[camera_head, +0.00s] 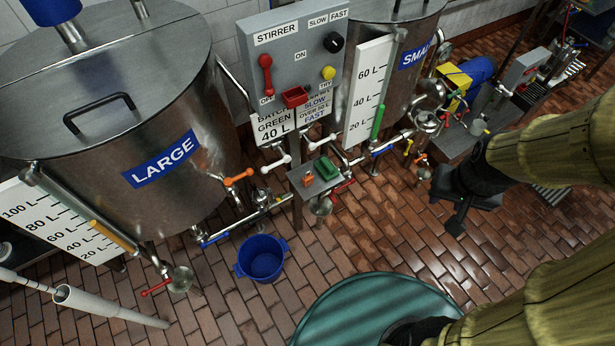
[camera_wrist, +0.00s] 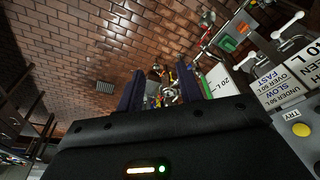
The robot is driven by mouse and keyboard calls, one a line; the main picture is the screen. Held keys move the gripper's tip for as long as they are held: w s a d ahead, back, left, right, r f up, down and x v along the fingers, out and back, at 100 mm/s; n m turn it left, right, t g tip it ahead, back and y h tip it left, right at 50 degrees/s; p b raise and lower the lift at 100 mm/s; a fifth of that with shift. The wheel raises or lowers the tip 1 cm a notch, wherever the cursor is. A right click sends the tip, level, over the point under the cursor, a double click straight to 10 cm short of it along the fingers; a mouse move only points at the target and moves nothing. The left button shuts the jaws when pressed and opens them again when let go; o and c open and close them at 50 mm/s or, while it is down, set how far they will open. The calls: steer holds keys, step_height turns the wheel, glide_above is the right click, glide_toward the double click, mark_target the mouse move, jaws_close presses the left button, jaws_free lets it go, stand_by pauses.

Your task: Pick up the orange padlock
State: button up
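A small orange padlock (camera_head: 308,179) sits on a small grey shelf (camera_head: 325,186) between the two tanks, next to a green block-like item (camera_head: 326,167). In the wrist view the orange padlock (camera_wrist: 242,28) is small at the upper right, with the green item (camera_wrist: 229,44) beside it. My gripper (camera_head: 448,205) is right of the shelf and apart from it. In the wrist view its two dark fingers (camera_wrist: 162,82) stand apart with nothing held between them.
A large steel tank (camera_head: 120,90) stands left and a smaller one behind the shelf. The stirrer panel (camera_head: 295,50) rises above the shelf. Pipes with coloured valve handles run around it. A blue bucket (camera_head: 262,258) stands on the brick floor.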

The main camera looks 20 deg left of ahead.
steer(key=shift+o, duration=1.3)
steer(key=shift+s, duration=0.2)
steer(key=shift+o, duration=0.7)
steer(key=shift+f, duration=0.25)
steer(key=w+a+f+n+t+y+b, duration=0.1)
steer(key=w+a+f+n+t+b, duration=0.2)
steer(key=f+b, duration=0.5)
steer(key=w+a+f+n+y+b, duration=0.1)
steer(key=w+a+f+n+b, duration=0.25)
steer(key=w+f+b, duration=0.5)
steer(key=s+a+f+n+t+y+b, duration=0.1)
steer(key=a+f+n+y+b, duration=0.3)
steer(key=a+f+y+b, duration=0.5)
steer(key=a+f+t+b, duration=0.1)
steer(key=a+f+b, duration=0.2)
steer(key=a+f, duration=0.3)
steer(key=shift+s+b, duration=0.1)
steer(key=shift+b, duration=0.2)
